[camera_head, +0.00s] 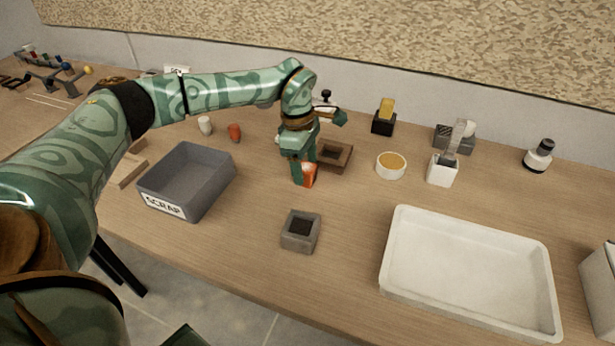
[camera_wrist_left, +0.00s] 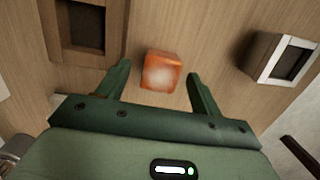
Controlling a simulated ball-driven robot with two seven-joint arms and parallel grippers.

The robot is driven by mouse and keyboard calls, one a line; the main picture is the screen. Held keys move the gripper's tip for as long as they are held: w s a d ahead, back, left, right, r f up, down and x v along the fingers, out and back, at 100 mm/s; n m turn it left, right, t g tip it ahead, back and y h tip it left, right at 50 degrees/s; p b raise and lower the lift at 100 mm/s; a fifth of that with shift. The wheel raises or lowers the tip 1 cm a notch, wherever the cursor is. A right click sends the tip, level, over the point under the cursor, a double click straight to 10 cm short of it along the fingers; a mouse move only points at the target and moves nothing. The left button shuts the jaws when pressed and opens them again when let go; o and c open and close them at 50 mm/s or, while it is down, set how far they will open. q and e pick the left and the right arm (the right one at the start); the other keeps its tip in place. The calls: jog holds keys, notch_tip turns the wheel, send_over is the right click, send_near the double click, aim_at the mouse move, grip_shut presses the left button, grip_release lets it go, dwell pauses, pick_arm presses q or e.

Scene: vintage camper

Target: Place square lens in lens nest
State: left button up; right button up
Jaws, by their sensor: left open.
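An orange, roughly cube-shaped piece (camera_head: 309,174), which looks like the square lens, stands on the wooden bench. My left gripper (camera_head: 304,179) points down at it and is open. In the left wrist view the orange piece (camera_wrist_left: 161,72) sits between the two fingertips (camera_wrist_left: 162,78), with a gap on each side. A grey square block with a dark square recess (camera_head: 289,240) stands nearer the front. A brown block with a square recess (camera_head: 343,163) stands just behind the gripper. I cannot tell which block is the lens nest. My right gripper is not in view.
A grey SCRAP bin (camera_head: 205,195) stands to the left and a large white tray (camera_head: 460,262) to the right. A round yellow-filled dish (camera_head: 391,166) and a white holder (camera_head: 441,174) stand at the back right. Bench between bin and grey block is clear.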

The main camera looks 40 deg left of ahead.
pick_arm(q)
jog(key=c, duration=1.1)
jog(key=shift+r, duration=0.1)
jog(key=shift+c, duration=0.2)
